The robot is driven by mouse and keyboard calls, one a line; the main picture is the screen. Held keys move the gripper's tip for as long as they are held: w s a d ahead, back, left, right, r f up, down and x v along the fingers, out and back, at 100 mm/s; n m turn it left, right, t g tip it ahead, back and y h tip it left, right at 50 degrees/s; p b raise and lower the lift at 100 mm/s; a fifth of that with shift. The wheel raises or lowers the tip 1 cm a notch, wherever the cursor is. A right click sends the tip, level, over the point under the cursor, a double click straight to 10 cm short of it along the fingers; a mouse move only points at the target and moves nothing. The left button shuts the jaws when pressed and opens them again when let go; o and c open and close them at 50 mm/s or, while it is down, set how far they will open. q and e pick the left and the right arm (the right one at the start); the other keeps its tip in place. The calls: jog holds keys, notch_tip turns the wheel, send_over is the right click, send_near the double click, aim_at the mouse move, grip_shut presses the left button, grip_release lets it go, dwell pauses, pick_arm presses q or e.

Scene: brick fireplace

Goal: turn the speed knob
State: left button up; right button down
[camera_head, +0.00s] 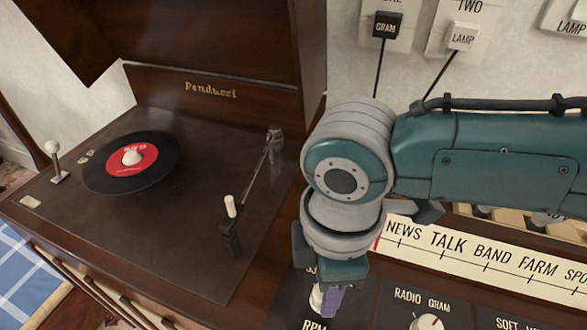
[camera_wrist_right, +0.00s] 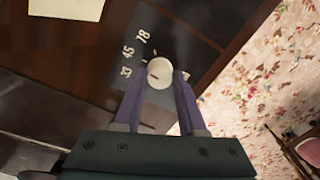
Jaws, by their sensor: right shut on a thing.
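The speed knob (camera_wrist_right: 160,72) is a round white knob with a small reddish mark, on a dark panel printed 33, 45 and 78. In the right wrist view it sits between the two purple fingers of my right gripper (camera_wrist_right: 160,84), which is shut on it. In the head view the right gripper (camera_head: 329,298) points down at the panel above the letters RPM. It hides most of the knob there; only a white edge (camera_head: 316,298) shows. My left gripper is not in view.
A turntable with a black record (camera_head: 110,178) and tone arm (camera_head: 231,210) lies left of my right arm. A radio dial strip (camera_head: 480,258) and a second knob (camera_head: 427,322) are to the right. Wall switches GRAM (camera_head: 387,25) and LAMP (camera_head: 463,37) are above.

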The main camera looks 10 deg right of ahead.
dwell(0.3)
jog(key=shift+c, duration=2.4)
grip_release()
jog(key=shift+r, duration=0.1)
notch_tip(320, 180, up, 10)
jog(key=p, duration=0.3)
jog(key=shift+p, duration=0.3)
